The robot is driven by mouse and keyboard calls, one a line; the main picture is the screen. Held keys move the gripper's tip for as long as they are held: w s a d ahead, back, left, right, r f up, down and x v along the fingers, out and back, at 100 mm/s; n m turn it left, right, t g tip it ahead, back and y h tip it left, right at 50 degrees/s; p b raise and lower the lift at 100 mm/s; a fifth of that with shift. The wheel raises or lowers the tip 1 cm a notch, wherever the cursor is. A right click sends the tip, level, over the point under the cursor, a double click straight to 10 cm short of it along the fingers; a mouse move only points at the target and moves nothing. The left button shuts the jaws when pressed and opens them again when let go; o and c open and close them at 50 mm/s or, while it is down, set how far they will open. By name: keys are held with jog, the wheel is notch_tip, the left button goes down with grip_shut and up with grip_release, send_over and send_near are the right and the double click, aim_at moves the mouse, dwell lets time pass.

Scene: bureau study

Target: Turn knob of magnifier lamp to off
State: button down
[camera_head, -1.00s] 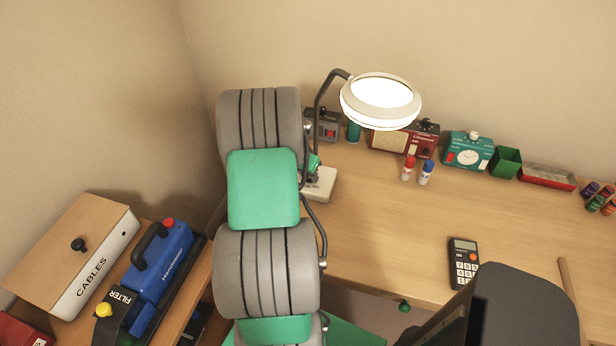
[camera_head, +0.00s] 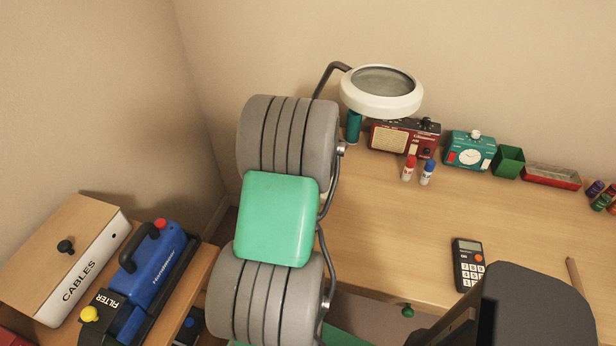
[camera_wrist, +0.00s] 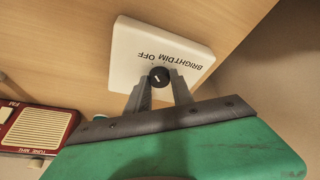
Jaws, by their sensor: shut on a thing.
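The magnifier lamp (camera_head: 381,104) stands at the back of the desk in the head view, its round white head unlit and its lens grey. My arm hides its base there. In the wrist view the pale lamp base (camera_wrist: 125,45) bears the upside-down words OFF, DIM and BRIGHT. Its small black knob (camera_wrist: 158,76) has a light pointer line, too small to read surely. My gripper (camera_wrist: 162,84) is shut on the knob, one grey finger on each side. My gripper is hidden behind the arm in the head view.
A calculator (camera_head: 468,265) lies near the front edge. The desk middle (camera_head: 400,225) is clear. A chair (camera_head: 535,310) stands in front.

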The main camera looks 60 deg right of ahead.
jog(key=shift+n, duration=0.6)
jog(key=c, duration=1.1)
grip_release()
jog(key=shift+s+r, duration=0.1)
jog(key=shift+r, duration=0.1)
jog(key=v, duration=0.3)
jog(key=shift+s+b, duration=0.1)
jog(key=shift+b, duration=0.2)
jog(key=s+a, duration=0.4)
jog(key=s+a+b, duration=0.1)
jog(key=s+a, duration=0.3)
jog(key=shift+a+f, duration=0.25)
jog(key=shift+a, duration=0.15)
